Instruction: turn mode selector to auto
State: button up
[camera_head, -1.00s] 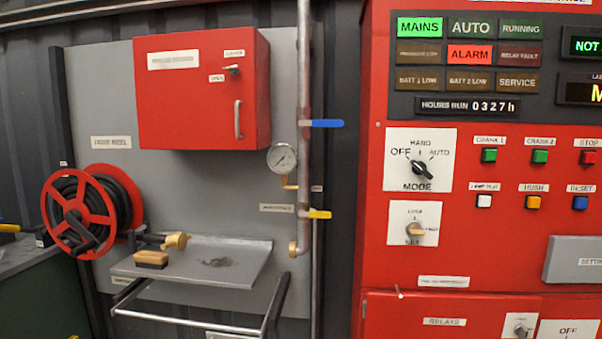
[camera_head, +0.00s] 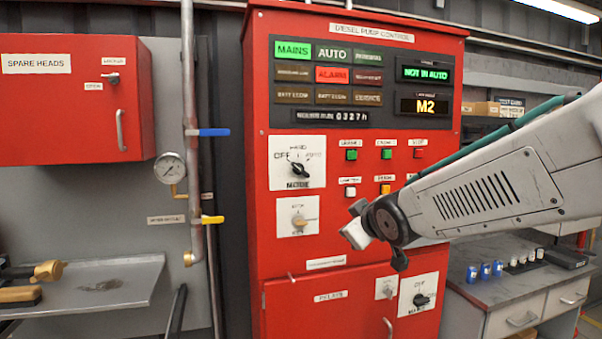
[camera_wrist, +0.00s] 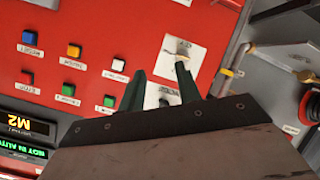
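The mode selector (camera_head: 297,170) is a black knob on a white plate on the red pump control cabinet (camera_head: 345,212). Its pointer leans up and left toward OFF. The display (camera_head: 424,73) reads NOT IN AUTO, and the AUTO lamp (camera_head: 332,55) is dark. My gripper (camera_wrist: 159,68) is open in the wrist view, its two dark green fingers apart with nothing held. The white mode plate (camera_wrist: 160,94) shows between the fingers, its knob mostly hidden by my gripper.
A key switch (camera_head: 298,218) sits below the selector, and push buttons (camera_head: 351,154) are to its right. A pipe with a blue-handled valve (camera_head: 208,132) and a gauge (camera_head: 169,168) stand left of the cabinet. A workbench (camera_head: 490,285) is at the right.

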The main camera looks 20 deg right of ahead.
aim_at(302, 171)
jog(key=w+a+r+n+t+y, duration=0.2)
jog(key=w+r, duration=0.1)
jog(key=w, duration=0.3)
jog(key=w+a+r+n+t+y, duration=0.2)
jog(key=w+r+n, duration=0.1)
jog(key=w, duration=0.3)
jog(key=w+a+r+n+t+y, duration=0.2)
jog(key=w+r+n+y, duration=0.1)
jog(key=w, duration=0.2)
jog(key=shift+w+a+r+t, duration=0.2)
jog(key=shift+w+t, duration=0.1)
jog(key=shift+w, duration=0.1)
jog(key=c, duration=0.6)
